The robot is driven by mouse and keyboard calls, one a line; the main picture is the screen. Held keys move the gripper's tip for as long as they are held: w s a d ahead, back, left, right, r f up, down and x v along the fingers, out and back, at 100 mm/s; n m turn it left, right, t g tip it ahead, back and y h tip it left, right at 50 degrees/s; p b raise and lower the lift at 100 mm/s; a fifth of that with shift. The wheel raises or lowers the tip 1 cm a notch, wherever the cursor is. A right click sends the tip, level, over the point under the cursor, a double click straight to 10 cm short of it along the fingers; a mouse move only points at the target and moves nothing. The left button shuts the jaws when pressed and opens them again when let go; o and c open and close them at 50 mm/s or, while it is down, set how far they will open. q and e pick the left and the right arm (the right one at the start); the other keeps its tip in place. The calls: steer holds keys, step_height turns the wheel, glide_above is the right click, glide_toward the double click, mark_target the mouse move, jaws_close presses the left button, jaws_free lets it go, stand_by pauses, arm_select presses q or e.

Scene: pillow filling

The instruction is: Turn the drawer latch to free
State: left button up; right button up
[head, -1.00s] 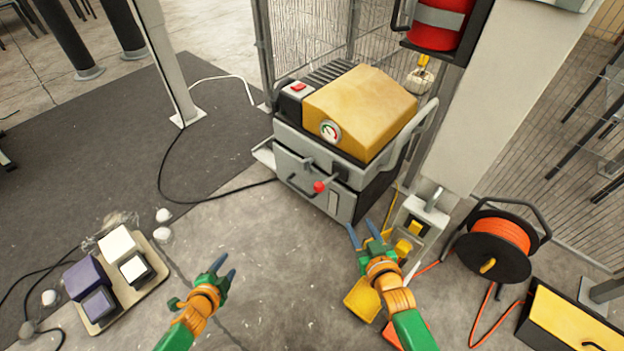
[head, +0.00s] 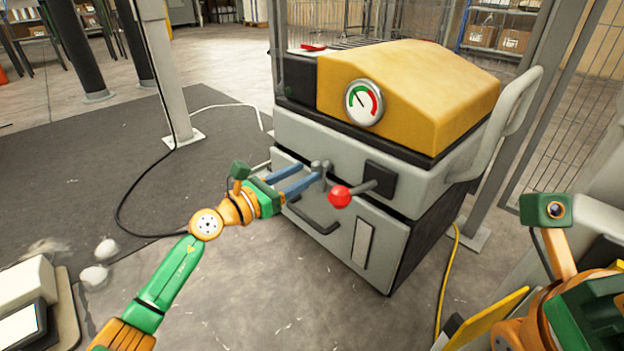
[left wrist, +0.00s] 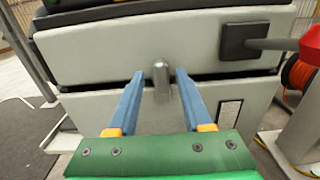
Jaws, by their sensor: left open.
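The drawer latch (head: 324,166) is a small grey upright tab at the seam above the machine's lower drawer (head: 330,226). It also shows in the left wrist view (left wrist: 161,76), between my two blue fingers. My left gripper (head: 309,177) is open, one finger on each side of the latch, with gaps visible on both sides in the left wrist view. How deep the tips reach past it I cannot tell. Of my right arm, only the wrist part (head: 590,312) shows at the lower right; its fingers cannot be made out.
Right of the latch, a lever with a red knob (head: 340,196) sticks out from a black plate (head: 381,180). The drawer's dark handle (head: 313,218) is below. A yellow hood with a gauge (head: 364,103) tops the machine. Floor before the drawer is clear.

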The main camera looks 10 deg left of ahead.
arm_select(q)
steer(key=shift+w+d+f+b, duration=0.2)
steer(key=shift+w+d+b, duration=0.15)
steer(key=shift+w, duration=0.25)
steer(key=shift+w+d+r, duration=0.15)
steer(key=shift+w+d, duration=0.25)
steer(key=shift+w, duration=0.1)
jaws_close()
